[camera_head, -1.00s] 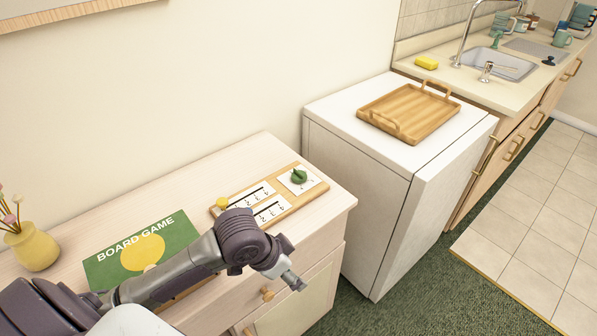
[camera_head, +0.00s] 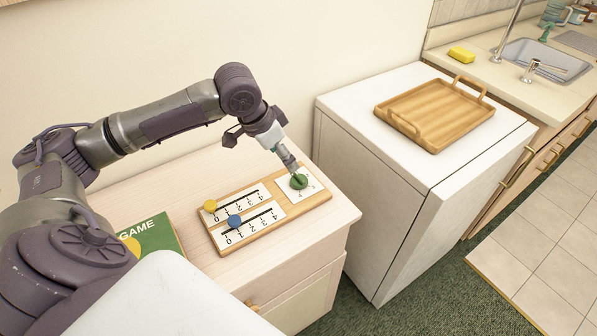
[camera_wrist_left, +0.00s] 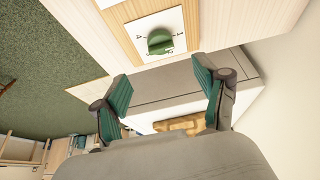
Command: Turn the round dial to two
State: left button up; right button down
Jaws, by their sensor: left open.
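The round dial is a green knob (camera_head: 298,181) on a white marked card at the right end of a wooden board (camera_head: 291,214) on the cabinet top. My left gripper (camera_head: 292,167) is just above the dial in the head view. In the left wrist view its two green-padded fingers (camera_wrist_left: 163,93) are spread apart with nothing between them, and the dial lies beyond them. My right gripper is not in view.
The board also carries a yellow slider knob (camera_head: 210,206) and a blue slider knob (camera_head: 235,221) on numbered scales. A green board game box (camera_head: 152,236) lies to the left. A white appliance (camera_head: 350,110) with a wooden tray (camera_head: 436,112) stands right of the cabinet.

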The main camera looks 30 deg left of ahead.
pick_arm(q)
send_over(298, 176)
jog(key=s, duration=0.2)
jog(key=f, duration=0.4)
jog(key=shift+s+a, duration=0.15)
jog(key=shift+a, duration=0.2)
jog(key=x, duration=0.5)
jog(key=shift+f, duration=0.4)
jog(key=c, duration=1.1)
jog(key=shift+c, duration=0.2)
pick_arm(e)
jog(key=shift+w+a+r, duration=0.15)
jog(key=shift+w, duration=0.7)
